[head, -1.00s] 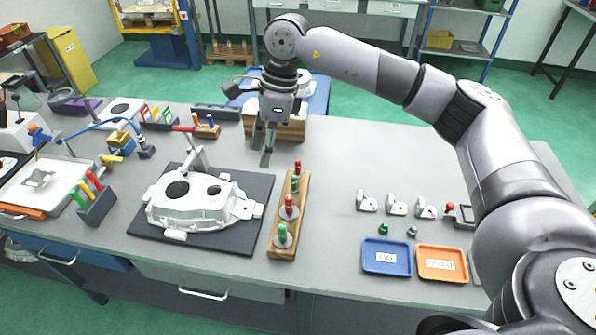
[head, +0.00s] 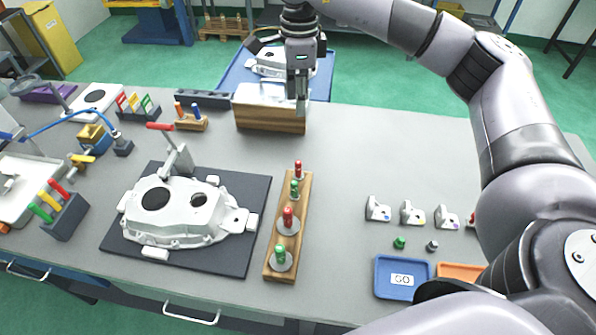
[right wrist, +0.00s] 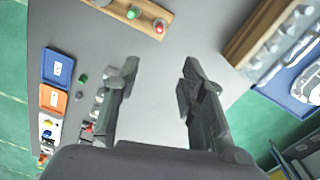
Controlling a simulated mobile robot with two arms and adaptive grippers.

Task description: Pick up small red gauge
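The small red gauge (head: 298,170) stands upright at the far end of a wooden rack (head: 268,262). A small green gauge (head: 294,189) stands just in front of it, and a larger red and a larger green gauge with round discs stand nearer. My right gripper (head: 302,108) is above the table beyond the rack, at the wooden block's right end, apart from the gauge. In the right wrist view the right gripper (right wrist: 158,70) is open and empty, and the small red gauge (right wrist: 159,25) shows above and between its fingers. My left gripper is not in view.
A white casting (head: 180,208) lies on a dark mat left of the rack. A wooden block (head: 270,118) stands behind. Metal brackets (head: 377,209), a blue tray (head: 402,278) and an orange tray (head: 461,271) are at right. The table between rack and brackets is clear.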

